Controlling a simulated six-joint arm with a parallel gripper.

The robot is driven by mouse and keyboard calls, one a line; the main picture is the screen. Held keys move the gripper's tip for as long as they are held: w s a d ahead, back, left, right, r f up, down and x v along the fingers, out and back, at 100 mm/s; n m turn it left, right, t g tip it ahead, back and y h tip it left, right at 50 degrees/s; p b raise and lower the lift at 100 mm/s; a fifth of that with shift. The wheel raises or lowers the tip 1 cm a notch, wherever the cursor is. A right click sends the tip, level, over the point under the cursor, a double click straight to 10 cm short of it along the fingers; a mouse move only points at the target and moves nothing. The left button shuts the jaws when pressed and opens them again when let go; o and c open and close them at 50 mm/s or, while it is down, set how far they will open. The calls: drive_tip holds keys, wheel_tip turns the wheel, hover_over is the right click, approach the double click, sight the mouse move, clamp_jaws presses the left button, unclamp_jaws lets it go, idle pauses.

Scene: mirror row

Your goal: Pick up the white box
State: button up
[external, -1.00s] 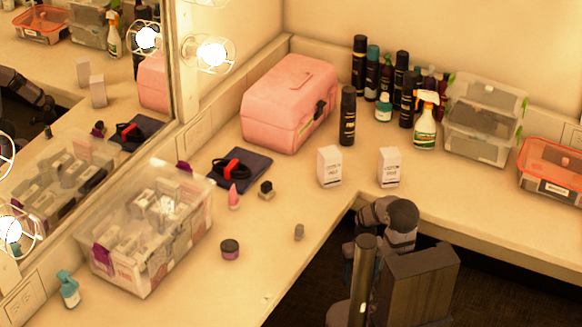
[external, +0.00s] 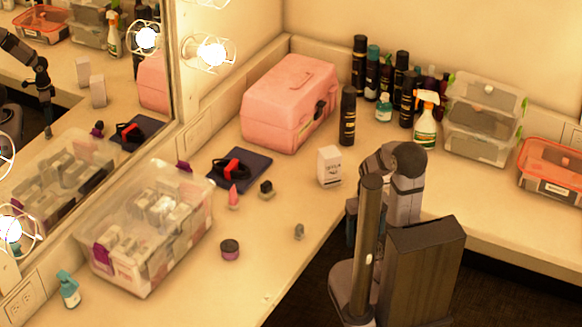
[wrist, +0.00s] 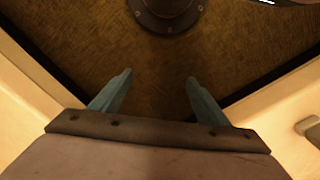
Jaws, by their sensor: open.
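A white box (external: 330,167) with dark print stands upright on the counter near the inner corner, in front of the tall black bottle. A second white box, to its right, is hidden behind my arm now; both boxes show as reflections in the mirror. My gripper (wrist: 158,86) is open in the wrist view. Its two teal fingers are wide apart with nothing between them, over brown floor beside the counter edges. In the external view my arm mostly hides the gripper. No white box can be made out in the wrist view.
A pink case (external: 290,105), several bottles, a spray bottle (external: 426,120) and stacked clear bins (external: 483,140) line the back. A clear tub (external: 150,235), dark pouch (external: 239,170) and small jar (external: 230,249) lie left. The left counter's front strip is mostly free.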

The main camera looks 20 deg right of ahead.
wheel_tip(320, 180, up, 38)
drive_tip(key=p, duration=3.5)
drive_tip(key=w+d+f+t+b, duration=0.4)
drive_tip(key=w+f, duration=0.2)
drive_tip(key=f, duration=0.1)
drive_tip(key=w+d+f+n+t+b, duration=0.1)
drive_tip(key=w+d+f+t+b, duration=0.3)
drive_tip(key=w+f, duration=0.3)
drive_tip(key=w+d+f+n+t+b, duration=0.1)
drive_tip(key=w+d+f+t+b, duration=0.3)
drive_tip(key=w+f+t+b, duration=0.1)
drive_tip(key=shift+w+f+t+h+b, duration=0.35)
drive_tip(key=shift+w+f+b, duration=0.3)
drive_tip(key=shift+w+f, duration=0.75)
drive_tip(key=shift+s+d+f+t+b, duration=0.2)
drive_tip(key=shift+s+d+t+b, duration=0.3)
drive_tip(key=shift+t+b, duration=0.3)
drive_tip(key=shift+s+d+f+m+t+h+b, duration=0.55)
drive_tip(key=shift+s+m+t+b, duration=0.75)
drive_tip(key=shift+s+m, duration=0.45)
drive_tip(key=shift+w+d+p, duration=0.15)
drive_tip(key=shift+w+p, duration=0.1)
drive_tip(key=shift+w, duration=0.95)
drive_tip(key=shift+w+d+p, duration=0.1)
drive_tip(key=shift+w+p, duration=0.1)
drive_tip(key=shift+w, duration=1)
